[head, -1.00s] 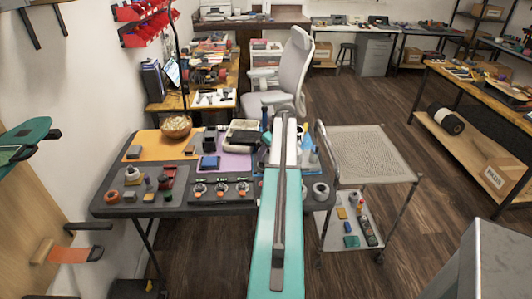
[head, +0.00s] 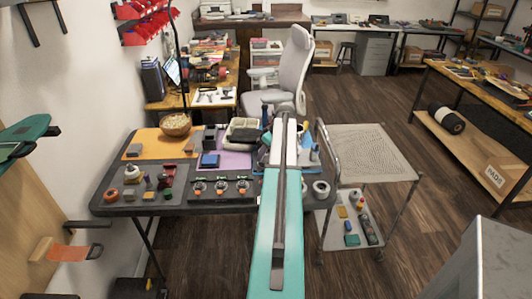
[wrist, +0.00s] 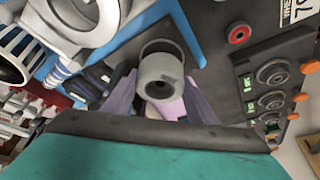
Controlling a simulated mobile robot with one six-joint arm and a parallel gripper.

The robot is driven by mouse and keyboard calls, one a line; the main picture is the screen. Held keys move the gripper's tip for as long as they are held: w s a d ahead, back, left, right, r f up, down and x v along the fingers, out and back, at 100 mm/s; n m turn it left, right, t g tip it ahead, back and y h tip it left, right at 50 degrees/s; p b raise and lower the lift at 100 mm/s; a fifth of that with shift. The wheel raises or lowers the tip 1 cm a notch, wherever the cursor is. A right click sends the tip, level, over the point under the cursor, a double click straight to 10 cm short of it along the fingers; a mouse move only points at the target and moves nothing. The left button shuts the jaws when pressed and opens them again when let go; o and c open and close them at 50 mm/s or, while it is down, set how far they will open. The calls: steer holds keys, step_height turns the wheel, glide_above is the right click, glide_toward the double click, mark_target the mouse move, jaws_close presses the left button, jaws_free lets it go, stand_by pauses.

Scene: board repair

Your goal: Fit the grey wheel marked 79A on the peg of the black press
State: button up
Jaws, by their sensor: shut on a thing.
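In the wrist view my gripper (wrist: 166,108) is shut on a grey wheel (wrist: 162,68), a short hollow cylinder with a dark bore facing the camera. The pale purple fingers are on either side of it. No 79A mark is readable on it. I cannot tell whether this panel belongs to the press, and I cannot make out a peg. In the head view my arm hides the gripper and the wheel.
The dark table (head: 180,209) holds a black panel with dials (head: 222,190), a wooden bowl (head: 175,124) and a blue block (head: 210,160). A grey ring (head: 321,188) sits at its right edge. A mesh-topped cart (head: 372,150) stands close on the right. Open floor lies beyond.

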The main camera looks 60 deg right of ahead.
steer(key=shift+f+b, duration=0.85)
steer(key=shift+f, duration=0.4)
stand_by(2.4)
steer(key=o, duration=1.5)
steer(key=shift+d+r, duration=0.1)
steer(key=shift+c, duration=0.3)
